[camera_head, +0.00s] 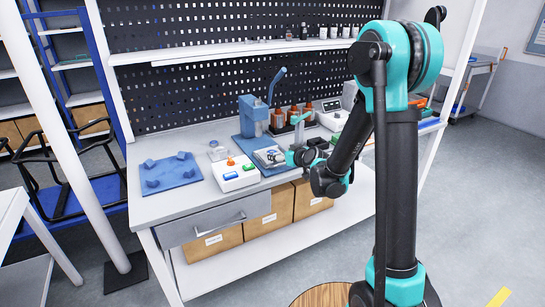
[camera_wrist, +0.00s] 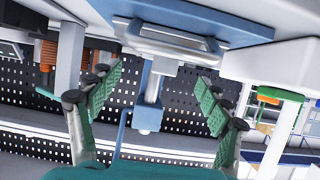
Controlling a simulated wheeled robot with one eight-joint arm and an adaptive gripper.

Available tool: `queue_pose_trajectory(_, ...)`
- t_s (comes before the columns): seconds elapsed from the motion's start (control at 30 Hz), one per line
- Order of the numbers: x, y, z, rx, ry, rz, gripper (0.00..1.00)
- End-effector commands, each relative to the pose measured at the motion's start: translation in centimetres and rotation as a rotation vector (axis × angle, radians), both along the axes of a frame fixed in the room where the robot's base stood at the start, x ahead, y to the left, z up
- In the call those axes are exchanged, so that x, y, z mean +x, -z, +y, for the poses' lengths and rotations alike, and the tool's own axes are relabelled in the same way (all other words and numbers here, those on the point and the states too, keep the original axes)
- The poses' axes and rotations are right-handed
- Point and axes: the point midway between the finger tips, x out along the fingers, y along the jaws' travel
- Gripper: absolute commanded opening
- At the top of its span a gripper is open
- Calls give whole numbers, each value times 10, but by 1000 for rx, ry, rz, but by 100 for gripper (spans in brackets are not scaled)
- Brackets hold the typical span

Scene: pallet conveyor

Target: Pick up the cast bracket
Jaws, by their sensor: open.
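A light grey metal piece (camera_head: 267,156), which looks like the cast bracket, lies on the blue base of the bench press (camera_head: 253,116). My gripper (camera_head: 281,158) is low over the bench at the right of this piece and partly covers it. In the wrist view, which looks upside down, my gripper (camera_wrist: 158,88) is open, with its green finger pads apart and nothing held between them. A silver piece (camera_wrist: 172,42), probably the same one, lies beyond the fingertips near the blue base. I cannot tell its exact shape.
A blue mat with several small blue blocks (camera_head: 171,172) lies further left. Brown bottles (camera_head: 294,115) stand behind my gripper. A shelf (camera_head: 230,50) runs above the bench.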

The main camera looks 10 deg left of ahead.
Motion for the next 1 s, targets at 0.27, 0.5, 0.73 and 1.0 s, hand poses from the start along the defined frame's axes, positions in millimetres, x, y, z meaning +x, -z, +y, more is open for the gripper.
queue_pose_trajectory(0.27,13,7,11,0,-1,0,78)
queue_pose_trajectory(0.5,36,20,31,0,-1,0,78)
queue_pose_trajectory(0.73,44,24,36,0,0,0,78)
queue_pose_trajectory(1.0,44,24,36,0,0,0,63)
